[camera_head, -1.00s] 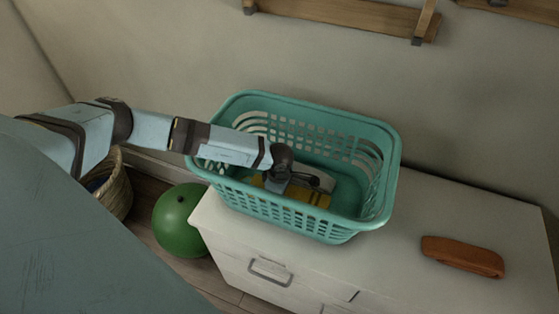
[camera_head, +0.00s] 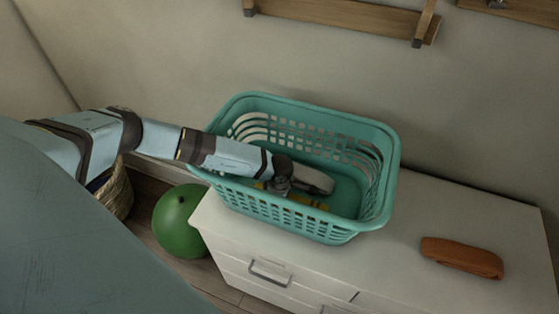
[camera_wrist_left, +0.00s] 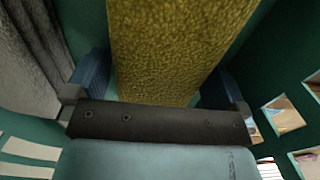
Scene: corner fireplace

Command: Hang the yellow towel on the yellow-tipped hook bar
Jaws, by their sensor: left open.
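The yellow towel (camera_head: 308,202) lies low inside the green basket (camera_head: 376,224), mostly hidden in the head view by my left arm and the basket's front wall. My left gripper (camera_head: 288,188) reaches down into the basket over the towel. In the left wrist view, the towel (camera_wrist_left: 180,50) runs between the two blue fingers of my open left gripper (camera_wrist_left: 155,85), with a narrow gap beside the left finger. Parts of wooden bars (camera_head: 340,11) show on the wall at the top; no yellow tips can be made out. My right gripper is out of view.
A grey cloth (camera_wrist_left: 30,60) lies in the basket, left of the towel in the wrist view. The basket stands on a white cabinet (camera_head: 400,285). An orange-brown folded item (camera_head: 462,257) lies right of it. A green ball (camera_head: 179,222) and a wicker basket (camera_head: 117,195) are on the floor.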

